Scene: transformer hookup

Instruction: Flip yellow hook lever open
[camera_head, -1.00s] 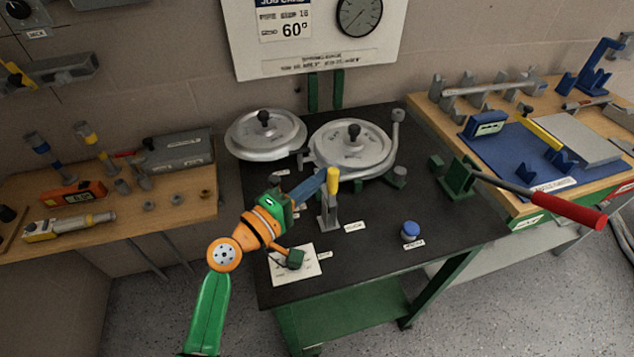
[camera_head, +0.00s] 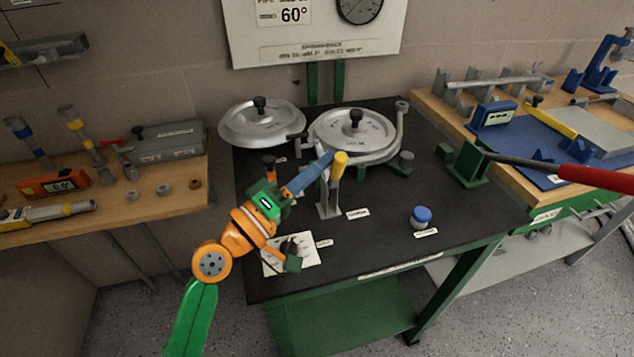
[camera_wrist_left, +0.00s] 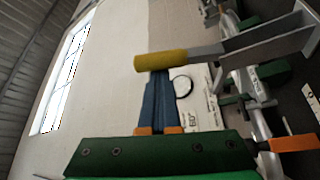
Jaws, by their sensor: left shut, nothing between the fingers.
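The yellow hook lever is a grey lever with a yellow grip (camera_head: 340,165), standing on a grey bracket (camera_head: 328,204) on the black table. It leans slightly right in the head view. My left gripper (camera_head: 327,160) has its blue fingers together and empty, with their tips close beside the yellow grip on its left. In the left wrist view the shut fingers (camera_wrist_left: 160,78) end right at the yellow grip (camera_wrist_left: 160,61), which lies across their tips. I cannot tell whether they touch. My right gripper is not in view.
Two round silver lids (camera_head: 356,135) with black knobs are at the table's back. A blue-capped knob (camera_head: 421,215) is right of the lever. A long red handle (camera_head: 595,178) reaches over the right bench. The black table's front right (camera_head: 380,240) is clear.

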